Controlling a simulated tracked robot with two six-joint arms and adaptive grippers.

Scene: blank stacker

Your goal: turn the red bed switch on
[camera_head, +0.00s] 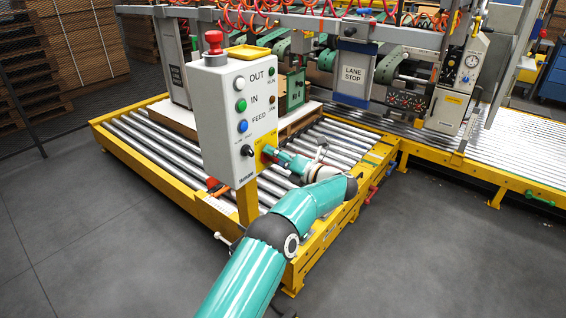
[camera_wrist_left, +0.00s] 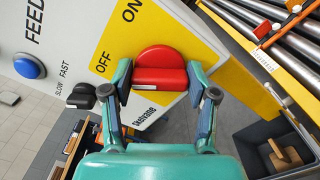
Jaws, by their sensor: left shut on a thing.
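The red bed switch (camera_wrist_left: 160,70) is a rounded red knob on a yellow plate (camera_wrist_left: 135,38) marked OFF and ON. In the head view my left gripper (camera_head: 269,154) reaches the box's yellow plate from the right, and the fingers largely hide the knob. I cannot tell which label the knob points to. My right gripper is not in view.
A small black SLOW/FAST knob (camera_wrist_left: 82,96) and a blue FEED button (camera_wrist_left: 29,66) are near the switch. A red mushroom button (camera_head: 214,41) tops the box. A yellow-framed roller conveyor (camera_head: 150,140) lies behind it. Open grey floor (camera_head: 90,250) is at left.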

